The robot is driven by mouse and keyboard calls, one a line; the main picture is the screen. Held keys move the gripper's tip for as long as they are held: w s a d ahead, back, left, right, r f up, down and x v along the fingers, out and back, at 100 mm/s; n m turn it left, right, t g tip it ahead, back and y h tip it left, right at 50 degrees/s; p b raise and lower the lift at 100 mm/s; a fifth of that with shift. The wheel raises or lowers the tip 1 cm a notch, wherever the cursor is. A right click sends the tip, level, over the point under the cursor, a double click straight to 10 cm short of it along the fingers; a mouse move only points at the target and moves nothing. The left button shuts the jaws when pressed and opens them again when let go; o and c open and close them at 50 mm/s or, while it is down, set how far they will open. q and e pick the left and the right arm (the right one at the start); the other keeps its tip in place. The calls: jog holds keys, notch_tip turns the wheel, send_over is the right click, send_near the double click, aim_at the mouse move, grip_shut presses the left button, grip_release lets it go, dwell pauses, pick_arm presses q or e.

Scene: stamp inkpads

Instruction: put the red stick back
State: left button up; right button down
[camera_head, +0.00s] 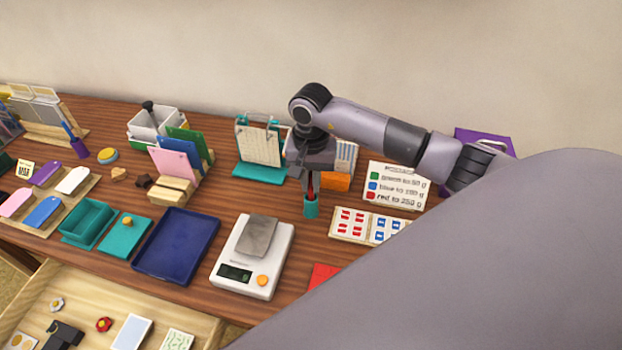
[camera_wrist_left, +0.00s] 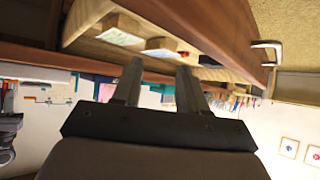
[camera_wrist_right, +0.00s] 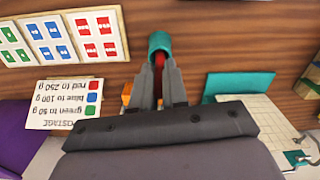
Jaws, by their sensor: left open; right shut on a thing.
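The red stick (camera_head: 310,191) is upright between the fingers of my right gripper (camera_head: 311,181), which is shut on it. It stands over or in the small teal cup (camera_head: 311,209); I cannot tell how deep its hidden lower end is. In the right wrist view the red stick (camera_wrist_right: 159,62) shows between the fingers (camera_wrist_right: 160,80), against the mouth of the teal cup (camera_wrist_right: 158,42). My left gripper (camera_wrist_left: 160,78) is open and empty in the left wrist view, off the table near an open drawer; it does not show in the head view.
A postage sign (camera_head: 397,186) and a stamp sheet (camera_head: 351,223) stand and lie right of the cup. A teal calendar stand (camera_head: 259,172) is at its left. A white scale (camera_head: 251,270) and a blue tray (camera_head: 176,245) lie nearer. An open wooden drawer (camera_head: 195,322) juts out in front.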

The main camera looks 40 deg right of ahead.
jog(key=shift+f, duration=0.15)
jog(key=c, duration=1.1)
grip_release()
jog(key=shift+c, duration=0.2)
notch_tip(320, 180, up, 12)
jog(key=shift+r, duration=0.2)
jog(key=shift+f, duration=0.1)
